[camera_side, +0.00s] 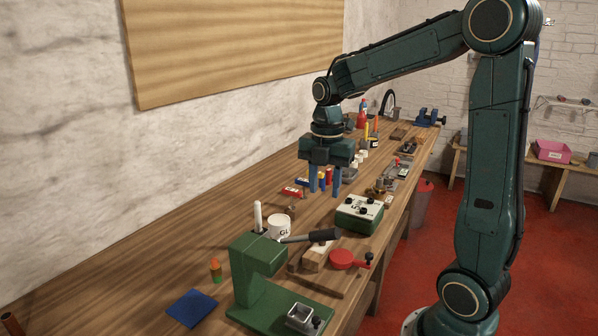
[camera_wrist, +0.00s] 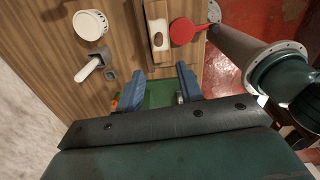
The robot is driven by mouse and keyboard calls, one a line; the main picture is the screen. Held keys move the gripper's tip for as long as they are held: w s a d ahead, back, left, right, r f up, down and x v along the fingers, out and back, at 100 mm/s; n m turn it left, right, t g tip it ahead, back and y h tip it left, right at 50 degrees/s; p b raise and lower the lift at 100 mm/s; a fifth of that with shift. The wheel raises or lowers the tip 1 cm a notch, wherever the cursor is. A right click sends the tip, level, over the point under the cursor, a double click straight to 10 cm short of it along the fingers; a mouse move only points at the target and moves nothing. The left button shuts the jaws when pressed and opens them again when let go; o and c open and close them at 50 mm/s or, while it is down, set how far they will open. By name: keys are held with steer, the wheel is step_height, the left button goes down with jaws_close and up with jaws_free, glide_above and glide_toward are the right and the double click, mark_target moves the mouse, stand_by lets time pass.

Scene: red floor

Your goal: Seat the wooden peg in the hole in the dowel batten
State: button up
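My gripper (camera_side: 325,193) hangs above the bench with its two blue fingers apart and nothing between them. In the wrist view its fingers (camera_wrist: 169,82) also stand apart. In the wrist view the peg (camera_wrist: 88,69) leans out of a small grey holder (camera_wrist: 110,57). The wooden batten (camera_side: 313,262) lies behind the green press. My gripper is well above and apart from both.
A green lever press (camera_side: 255,270) stands at the front, its dark handle reaching over the batten. Bare bench lies along the wall.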

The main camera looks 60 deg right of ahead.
steer(key=s+a+r+m+t, duration=0.2)
steer(key=s+a+m, duration=0.4)
steer(key=m, duration=0.3)
steer(key=s+a+r+m+t, duration=0.2)
steer(key=s+a+m, duration=0.4)
steer(key=m, duration=0.4)
steer(key=shift+s+a+r+t, duration=0.15)
steer(key=shift+s+a+t, duration=0.25)
steer(key=shift+s+t, duration=0.4)
stand_by(0.3)
